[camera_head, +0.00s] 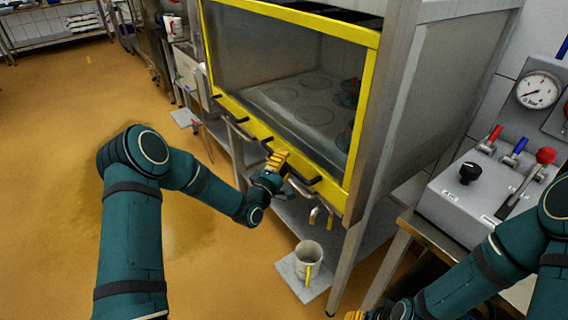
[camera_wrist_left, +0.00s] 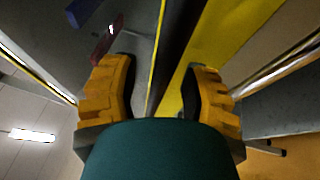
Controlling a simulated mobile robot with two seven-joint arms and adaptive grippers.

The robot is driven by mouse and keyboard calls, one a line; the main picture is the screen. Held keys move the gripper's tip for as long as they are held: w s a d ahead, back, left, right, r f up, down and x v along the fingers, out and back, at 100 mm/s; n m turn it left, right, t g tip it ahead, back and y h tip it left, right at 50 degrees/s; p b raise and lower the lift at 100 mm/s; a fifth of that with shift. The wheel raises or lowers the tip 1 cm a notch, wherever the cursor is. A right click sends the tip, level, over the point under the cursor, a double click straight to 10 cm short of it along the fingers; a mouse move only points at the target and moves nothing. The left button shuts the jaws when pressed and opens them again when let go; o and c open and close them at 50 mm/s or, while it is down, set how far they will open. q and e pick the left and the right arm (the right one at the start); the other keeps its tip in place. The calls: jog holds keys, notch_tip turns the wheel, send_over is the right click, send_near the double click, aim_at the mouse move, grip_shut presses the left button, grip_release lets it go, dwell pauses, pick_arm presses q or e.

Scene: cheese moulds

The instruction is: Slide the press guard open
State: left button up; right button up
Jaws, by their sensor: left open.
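The press guard (camera_head: 290,20) is a clear pane in a yellow frame on the front of a grey steel press. It looks down, with round moulds visible behind the pane. Dark handles, one of them here (camera_head: 304,179), sit along its lower yellow rail. My left gripper (camera_head: 278,158) is at this rail, near its middle. In the left wrist view its yellow fingers (camera_wrist_left: 160,90) are apart, with a dark edge and a yellow strip showing between them. I cannot tell whether they touch the rail. My right gripper (camera_head: 355,315) barely shows at the bottom edge.
A steel jug (camera_head: 308,258) stands on a low grey plate under the press. At right is a control box (camera_head: 465,205) with a black knob and levers, below a pressure gauge (camera_head: 538,90). The orange floor at left is open.

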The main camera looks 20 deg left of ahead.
pick_arm(q)
jog(key=shift+o, duration=0.2)
grip_shut()
notch_tip(320, 180, up, 22)
jog(key=p, duration=0.7)
jog(key=shift+f, duration=0.15)
notch_tip(320, 180, up, 22)
jog(key=p, duration=0.6)
jog(key=shift+p, duration=0.4)
jog(key=shift+c, duration=0.2)
grip_release()
